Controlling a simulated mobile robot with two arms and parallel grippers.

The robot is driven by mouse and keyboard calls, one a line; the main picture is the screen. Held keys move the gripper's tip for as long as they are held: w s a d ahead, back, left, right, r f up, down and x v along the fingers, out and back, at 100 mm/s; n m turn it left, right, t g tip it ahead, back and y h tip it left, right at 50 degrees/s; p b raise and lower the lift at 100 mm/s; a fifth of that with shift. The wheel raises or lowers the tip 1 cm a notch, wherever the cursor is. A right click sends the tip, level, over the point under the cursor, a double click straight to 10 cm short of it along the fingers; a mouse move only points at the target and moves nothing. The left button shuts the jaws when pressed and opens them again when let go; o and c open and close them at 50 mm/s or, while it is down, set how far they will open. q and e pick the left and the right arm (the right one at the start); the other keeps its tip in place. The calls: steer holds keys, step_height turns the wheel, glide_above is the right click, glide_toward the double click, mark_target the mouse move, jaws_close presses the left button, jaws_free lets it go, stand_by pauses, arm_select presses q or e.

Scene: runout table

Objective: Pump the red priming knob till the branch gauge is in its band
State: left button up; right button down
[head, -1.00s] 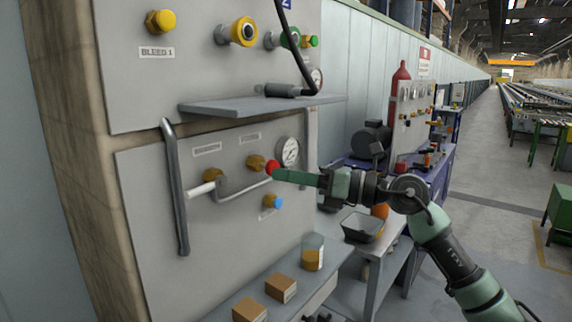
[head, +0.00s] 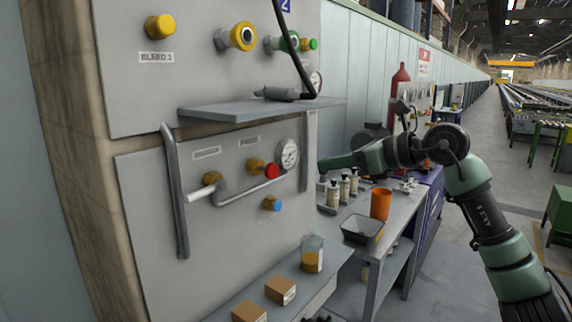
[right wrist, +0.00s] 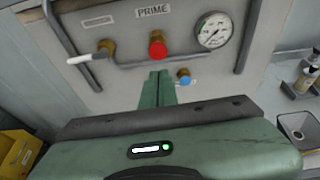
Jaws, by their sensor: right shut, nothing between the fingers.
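The red priming knob (head: 271,171) stands out from the lower grey panel on a brass fitting. In the right wrist view the knob (right wrist: 157,47) sits under the PRIME label. The white round gauge (head: 288,154) is just up and right of it. In the wrist view the gauge (right wrist: 214,31) shows a small green band at its upper left; I cannot read the needle surely. My right gripper (head: 322,165) is shut and empty, apart from the knob and to its right. Its closed fingers (right wrist: 158,88) point toward the panel below the knob. My left gripper is not in view.
A bent pipe with a white-ended lever (head: 200,192) runs just below the knob. A blue knob (head: 272,204) is lower. A grey shelf (head: 250,108) juts out above, and vertical bars flank the panel. A lower ledge holds a jar (head: 312,254) and boxes.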

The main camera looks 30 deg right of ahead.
steer(key=p, duration=0.5)
glide_toward(275, 168)
steer(key=x, duration=0.5)
steer(key=shift+w+a+f, duration=0.1)
steer(key=shift+w+a, duration=0.05)
steer(key=shift+w, duration=0.05)
steer(key=shift+w+a+f, duration=0.2)
steer(key=shift+w, duration=0.3)
steer(key=shift+w+a+r+p, duration=0.1)
steer(key=shift+w+a+p, duration=0.2)
steer(key=shift+w, duration=0.3)
steer(key=shift+w+a+p, duration=0.2)
steer(key=shift+w+p, duration=0.15)
steer(key=shift+w, duration=0.25)
